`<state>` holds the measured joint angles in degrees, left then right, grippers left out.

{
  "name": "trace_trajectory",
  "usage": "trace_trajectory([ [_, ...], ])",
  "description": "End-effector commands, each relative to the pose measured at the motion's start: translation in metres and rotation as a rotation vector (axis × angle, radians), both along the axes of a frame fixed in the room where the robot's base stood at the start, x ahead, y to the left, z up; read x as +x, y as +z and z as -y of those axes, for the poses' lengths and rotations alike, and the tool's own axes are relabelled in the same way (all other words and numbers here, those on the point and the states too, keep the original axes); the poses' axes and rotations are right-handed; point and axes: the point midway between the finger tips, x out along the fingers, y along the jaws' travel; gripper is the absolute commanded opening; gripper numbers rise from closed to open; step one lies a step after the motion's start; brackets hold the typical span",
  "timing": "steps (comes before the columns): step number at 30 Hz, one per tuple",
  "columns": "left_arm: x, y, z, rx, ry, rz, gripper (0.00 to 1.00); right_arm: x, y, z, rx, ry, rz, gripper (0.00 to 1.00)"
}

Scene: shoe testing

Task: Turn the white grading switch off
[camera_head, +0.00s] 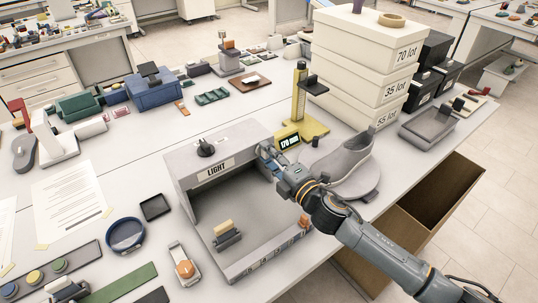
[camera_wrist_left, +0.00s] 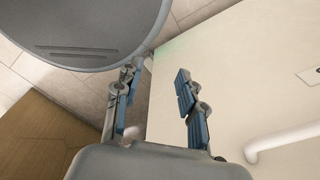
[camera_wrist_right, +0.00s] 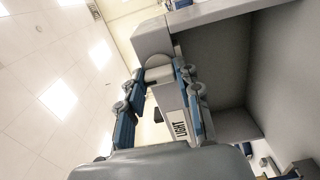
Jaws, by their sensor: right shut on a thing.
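The grey light box (camera_head: 255,133) with its LIGHT label stands open-fronted on the table, with a black knob (camera_head: 205,148) on top. My right gripper (camera_head: 266,153) is at the box's upper right edge. In the right wrist view its fingers (camera_wrist_right: 158,85) are closed around a rounded pale grey part (camera_wrist_right: 158,68) beside the LIGHT label (camera_wrist_right: 178,125). I cannot tell for sure that this part is the white grading switch, as the fingers partly hide it. My left gripper (camera_wrist_left: 158,100) is out of the head view; the left wrist view shows it open and empty.
A grey shoe (camera_head: 345,165) and a yellow gauge reading 170 mm (camera_head: 300,128) stand close right of my right gripper. Stacked white boxes (camera_head: 365,55) rise behind. A small block (camera_head: 226,235) sits inside the light box. A white device with an orange knob (camera_head: 185,268) lies in front.

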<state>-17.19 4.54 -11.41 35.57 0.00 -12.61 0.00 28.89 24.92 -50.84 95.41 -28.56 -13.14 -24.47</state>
Motion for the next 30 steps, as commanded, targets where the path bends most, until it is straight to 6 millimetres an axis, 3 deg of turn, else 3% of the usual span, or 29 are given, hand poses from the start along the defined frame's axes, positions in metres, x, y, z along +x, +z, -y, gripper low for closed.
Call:
trace_trajectory([
  [14,0.0,0.0002,0.0,0.0,-0.001,0.0,0.4,0.0002,-0.0003,0.0003,-0.015,-0.001,0.01,0.02],
  [15,0.0,0.0002,0.0,0.0,-0.001,0.0,0.4,0.0002,-0.0003,0.0003,-0.015,-0.001,0.01,0.38],
  [18,0.0,0.0002,0.0,0.0,-0.001,0.0,0.4,0.0002,-0.0003,0.0002,-0.014,-0.001,0.009,0.57],
  [30,-0.001,0.0,-0.0027,0.004,-0.002,-0.001,0.4,-0.0058,-0.0011,0.0045,-0.012,0.0,0.007,0.57],
])
